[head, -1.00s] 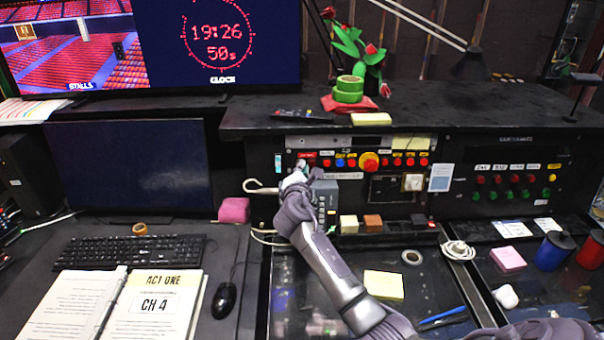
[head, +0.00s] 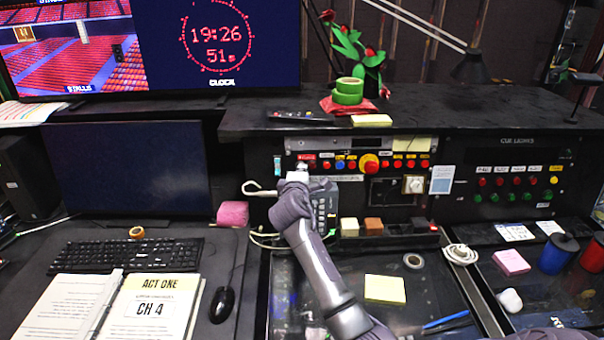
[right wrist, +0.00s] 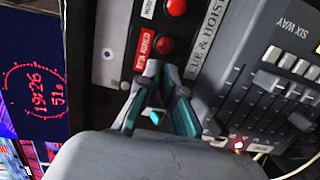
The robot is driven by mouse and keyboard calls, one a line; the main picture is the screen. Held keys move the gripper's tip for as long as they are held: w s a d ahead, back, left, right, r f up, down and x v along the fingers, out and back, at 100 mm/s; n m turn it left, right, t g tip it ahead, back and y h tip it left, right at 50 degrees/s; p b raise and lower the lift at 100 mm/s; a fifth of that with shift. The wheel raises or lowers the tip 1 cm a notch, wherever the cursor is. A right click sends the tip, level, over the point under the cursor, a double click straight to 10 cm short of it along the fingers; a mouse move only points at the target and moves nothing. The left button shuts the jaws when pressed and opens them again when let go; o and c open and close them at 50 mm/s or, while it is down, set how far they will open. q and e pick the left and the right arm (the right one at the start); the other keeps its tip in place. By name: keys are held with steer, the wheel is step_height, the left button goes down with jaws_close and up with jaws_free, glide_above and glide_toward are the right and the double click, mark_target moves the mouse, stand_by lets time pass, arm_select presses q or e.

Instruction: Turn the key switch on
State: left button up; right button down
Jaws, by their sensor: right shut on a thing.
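The cue panel (head: 450,160) stands upright at the back of the desk, with a row of coloured buttons. My right gripper (head: 302,168) is at the left end of that row. In the right wrist view my right gripper (right wrist: 154,85) has its teal fingers together at the panel face, just beside a red button (right wrist: 165,45). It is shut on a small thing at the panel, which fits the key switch. The fingers hide the key, so its turn angle cannot be told. My left gripper is not in view.
A grey fader box (head: 324,205) stands close beside my right wrist; it also shows in the right wrist view (right wrist: 275,85). A hooked cream rod (head: 258,190) is to the left. A large yellow-ringed red button (head: 369,164) sits farther right on the panel.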

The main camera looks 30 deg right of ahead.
stand_by(0.4)
steer(key=c, duration=1.3)
jaws_free()
steer(key=v, duration=1.2)
